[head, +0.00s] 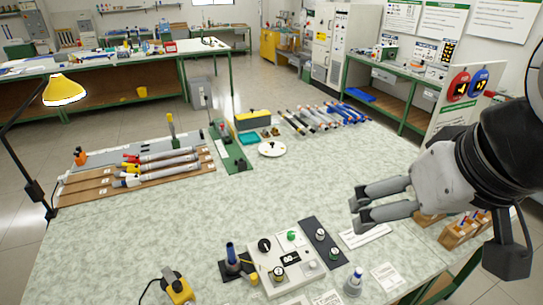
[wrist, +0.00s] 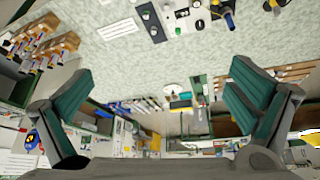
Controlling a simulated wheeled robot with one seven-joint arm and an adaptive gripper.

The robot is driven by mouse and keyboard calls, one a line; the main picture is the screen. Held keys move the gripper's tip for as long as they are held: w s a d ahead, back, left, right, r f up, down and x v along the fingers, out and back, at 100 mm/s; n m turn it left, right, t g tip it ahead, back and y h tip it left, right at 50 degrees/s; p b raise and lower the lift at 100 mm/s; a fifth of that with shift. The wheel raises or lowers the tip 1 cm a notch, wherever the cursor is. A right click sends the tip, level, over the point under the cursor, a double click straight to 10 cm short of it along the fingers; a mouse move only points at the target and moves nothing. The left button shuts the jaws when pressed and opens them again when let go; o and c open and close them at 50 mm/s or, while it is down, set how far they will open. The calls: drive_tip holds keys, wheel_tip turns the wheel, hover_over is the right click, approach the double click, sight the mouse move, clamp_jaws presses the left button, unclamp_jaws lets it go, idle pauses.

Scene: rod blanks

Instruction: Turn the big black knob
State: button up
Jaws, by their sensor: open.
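A white control box (head: 256,262) stands near the front of the table in the head view. A big black knob (head: 264,245) sits at its back left corner, beside a green button (head: 292,236) and a small dark display (head: 291,258). In the wrist view the open fingers (wrist: 161,85) frame the table, and part of the box (wrist: 190,14) shows at the top edge.
A dark plate with two buttons (head: 311,226) lies right of the box. A dark blue-handled tool (head: 231,254) stands at its left, a yellow device (head: 178,288) at front left. White cards lie nearby. Wooden blocks (head: 458,234) stand at right. The table's middle is clear.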

drive_tip(key=c, duration=0.3)
drive_tip(key=shift+w+f, duration=0.1)
drive_tip(key=shift+w, duration=0.2)
drive_tip(key=c, duration=0.5)
drive_tip(key=shift+m+g, duration=0.8)
drive_tip(key=shift+m, duration=0.1)
drive_tip(key=w+a+f+b, duration=0.1)
drive_tip(key=w, duration=0.2)
drive_tip(key=w+a+f+b, duration=0.1)
drive_tip(key=w+f, duration=0.1)
drive_tip(key=w, duration=0.2)
drive_tip(key=w+a+f+b, duration=0.1)
drive_tip(key=w+f, duration=0.1)
drive_tip(key=w, duration=0.2)
drive_tip(key=shift+a+f+b, duration=0.1)
drive_tip(key=shift+b, duration=0.3)
drive_tip(key=shift+c, duration=1.4)
drive_tip(key=m+g+b, duration=0.4)
drive_tip(key=m+b, duration=0.1)
drive_tip(key=b, duration=0.3)
hover_over(264, 243)
wheel_tip(264, 243, down, 28)
wheel_tip(264, 243, down, 14)
drive_tip(key=shift+r, duration=0.2)
drive_tip(key=shift+c, duration=0.6)
